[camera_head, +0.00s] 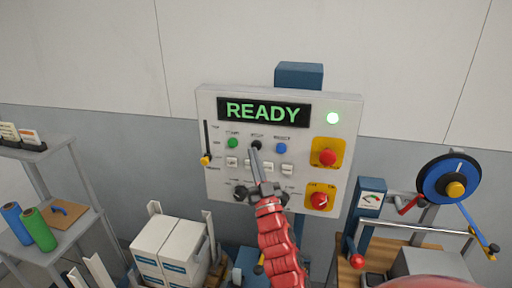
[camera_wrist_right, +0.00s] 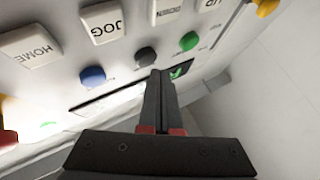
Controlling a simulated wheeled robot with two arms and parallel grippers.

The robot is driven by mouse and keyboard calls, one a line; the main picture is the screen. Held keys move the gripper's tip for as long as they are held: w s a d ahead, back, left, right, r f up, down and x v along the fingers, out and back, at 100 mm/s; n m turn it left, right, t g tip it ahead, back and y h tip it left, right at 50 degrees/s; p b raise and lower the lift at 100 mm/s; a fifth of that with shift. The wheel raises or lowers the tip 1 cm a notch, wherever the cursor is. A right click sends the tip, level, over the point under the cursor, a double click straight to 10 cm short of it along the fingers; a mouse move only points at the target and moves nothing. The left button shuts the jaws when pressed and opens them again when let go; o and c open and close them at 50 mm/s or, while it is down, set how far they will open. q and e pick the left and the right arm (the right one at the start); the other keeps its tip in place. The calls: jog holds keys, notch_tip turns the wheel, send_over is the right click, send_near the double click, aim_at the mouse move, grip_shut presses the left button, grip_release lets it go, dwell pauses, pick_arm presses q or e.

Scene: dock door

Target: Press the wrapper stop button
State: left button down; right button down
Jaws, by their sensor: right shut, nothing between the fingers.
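In the right wrist view the fingertips (camera_wrist_right: 161,75) point just beside the black button (camera_wrist_right: 146,56); contact cannot be told. My left gripper is not in view.
A red mushroom button (camera_head: 327,158) and a red rotary knob (camera_head: 319,201) sit on yellow plates at the panel's right. White keys, including JOG (camera_wrist_right: 103,20), lie near the round buttons. A slider (camera_head: 206,160) is at the left. A green lamp (camera_head: 333,118) is lit.

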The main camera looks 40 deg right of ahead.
jog(key=shift+w+d, duration=0.1)
jog(key=shift+d, duration=0.05)
jog(key=shift+w+d, duration=0.15)
jog(key=shift+d, duration=0.05)
jog(key=shift+w+d, duration=0.3)
jog(key=shift+d, duration=0.05)
dwell(0.8)
jog(key=shift+a+b, duration=0.1)
jog(key=shift+b, duration=0.2)
jog(key=shift+s+a, duration=0.55)
jog(key=shift+a, duration=0.05)
